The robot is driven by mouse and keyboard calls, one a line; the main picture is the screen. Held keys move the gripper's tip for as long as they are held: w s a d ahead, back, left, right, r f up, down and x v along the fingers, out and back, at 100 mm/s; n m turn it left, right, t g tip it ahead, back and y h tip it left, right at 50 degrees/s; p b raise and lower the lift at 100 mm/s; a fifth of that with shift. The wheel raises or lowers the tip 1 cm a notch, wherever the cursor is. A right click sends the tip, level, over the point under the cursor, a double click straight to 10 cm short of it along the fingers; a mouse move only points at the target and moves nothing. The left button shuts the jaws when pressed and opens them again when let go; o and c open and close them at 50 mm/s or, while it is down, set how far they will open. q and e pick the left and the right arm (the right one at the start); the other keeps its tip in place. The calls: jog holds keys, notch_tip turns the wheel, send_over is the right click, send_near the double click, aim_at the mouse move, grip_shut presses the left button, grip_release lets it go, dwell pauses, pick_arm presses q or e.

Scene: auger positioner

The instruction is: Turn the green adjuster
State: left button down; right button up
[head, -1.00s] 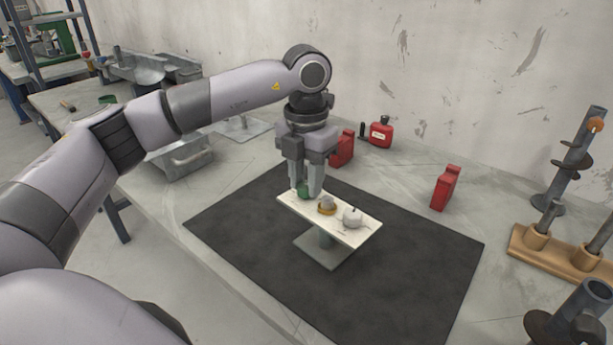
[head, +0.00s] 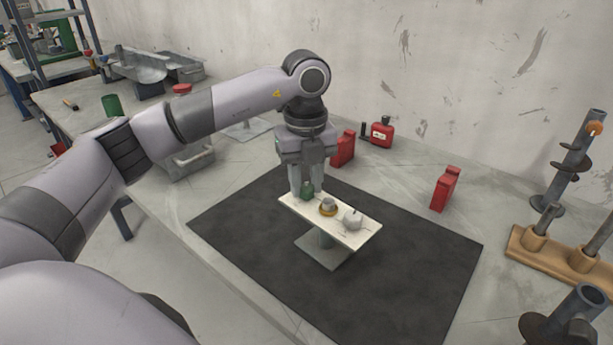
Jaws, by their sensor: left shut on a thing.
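The green adjuster (head: 307,190) sits at the left end of a small white panel (head: 345,236) on a grey pedestal. A yellow-based adjuster (head: 328,206) is in the panel's middle and a white one (head: 352,219) is toward its right end. My left gripper (head: 307,192) points straight down and is shut on the green adjuster, with a finger on each side of it. The fingers partly hide the adjuster. My right gripper is not in view.
The pedestal stands on a dark mat (head: 400,290). Red containers (head: 445,188) (head: 381,132) stand behind it. A wooden stand with augers (head: 560,262) is at the right. A metal tray (head: 187,160) lies behind my left arm. The mat's front is clear.

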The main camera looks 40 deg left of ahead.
aim_at(305, 186)
pick_arm(q)
jog(key=n+p, duration=0.1)
jog(key=n, duration=0.4)
jog(key=shift+a+r+n, duration=0.1)
jog(key=shift+r+n, duration=0.05)
jog(key=shift+n, duration=0.15)
jog(key=n+p, duration=0.1)
jog(key=n, duration=0.3)
jog(key=shift+s+n, duration=0.15)
jog(key=shift+n, duration=0.15)
jog(key=c, duration=0.8)
grip_release()
notch_tip(305, 186, up, 7)
jog(key=shift+r, duration=0.1)
